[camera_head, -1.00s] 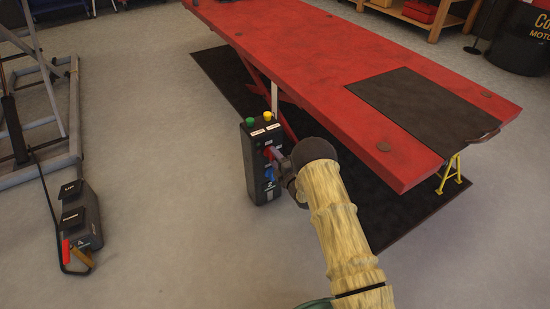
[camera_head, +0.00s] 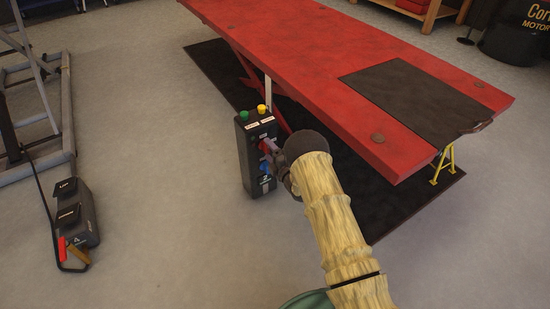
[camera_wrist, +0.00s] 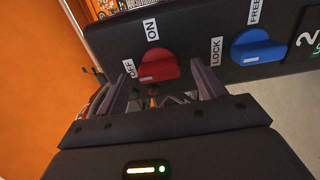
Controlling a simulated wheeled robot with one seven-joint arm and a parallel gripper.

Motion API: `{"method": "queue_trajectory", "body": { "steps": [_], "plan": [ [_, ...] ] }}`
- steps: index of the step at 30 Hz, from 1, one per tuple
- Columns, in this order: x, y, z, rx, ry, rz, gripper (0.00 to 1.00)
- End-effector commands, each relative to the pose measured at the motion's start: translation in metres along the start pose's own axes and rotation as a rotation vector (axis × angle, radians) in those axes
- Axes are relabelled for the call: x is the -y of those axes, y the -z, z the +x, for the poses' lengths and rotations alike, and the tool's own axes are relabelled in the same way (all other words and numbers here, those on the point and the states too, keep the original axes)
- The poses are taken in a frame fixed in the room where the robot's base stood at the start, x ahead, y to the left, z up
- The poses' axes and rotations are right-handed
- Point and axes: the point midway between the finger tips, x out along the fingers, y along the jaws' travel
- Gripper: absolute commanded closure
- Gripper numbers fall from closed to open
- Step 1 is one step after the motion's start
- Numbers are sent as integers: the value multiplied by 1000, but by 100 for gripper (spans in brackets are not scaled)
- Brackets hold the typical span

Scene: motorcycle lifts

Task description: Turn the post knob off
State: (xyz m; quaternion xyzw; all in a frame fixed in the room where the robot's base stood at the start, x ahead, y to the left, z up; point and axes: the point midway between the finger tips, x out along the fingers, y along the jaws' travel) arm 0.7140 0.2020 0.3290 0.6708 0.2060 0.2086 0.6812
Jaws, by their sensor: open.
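The black post (camera_head: 246,158) stands upright beside the red lift, with a green and a yellow button on top. In the wrist view, its red knob (camera_wrist: 157,66) sits between OFF and ON labels; a white mark shows at the knob's lower left, on the OFF label's side. A blue knob (camera_wrist: 257,47) with LOCK and FREE labels is to its right. My gripper (camera_wrist: 161,73) is open, its two fingers on either side of the red knob in this view; I cannot tell whether they touch it. In the head view, my gripper (camera_head: 270,150) is at the post's front and partly hides the red knob.
The red lift table (camera_head: 300,60) stands on a black mat (camera_head: 215,75) behind the post. A grey pedal box (camera_head: 78,215) with a red-tipped lever lies on the floor at left, near a grey metal frame (camera_head: 65,110). The floor between is clear.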

Motion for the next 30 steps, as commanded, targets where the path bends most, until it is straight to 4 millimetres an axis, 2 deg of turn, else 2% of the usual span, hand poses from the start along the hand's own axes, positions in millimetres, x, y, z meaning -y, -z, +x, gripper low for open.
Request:
{"method": "queue_trajectory", "body": {
  "steps": [5, 8, 24, 30],
  "plan": [
    [-2, -1, -14, 1, 3, 1, 31],
    [-3, -1, -31, 2, 5, 1, 31],
    [-2, 0, -139, 1, 7, 2, 31],
    [-1, 0, -167, 1, 4, 0, 31]
  ]
}}
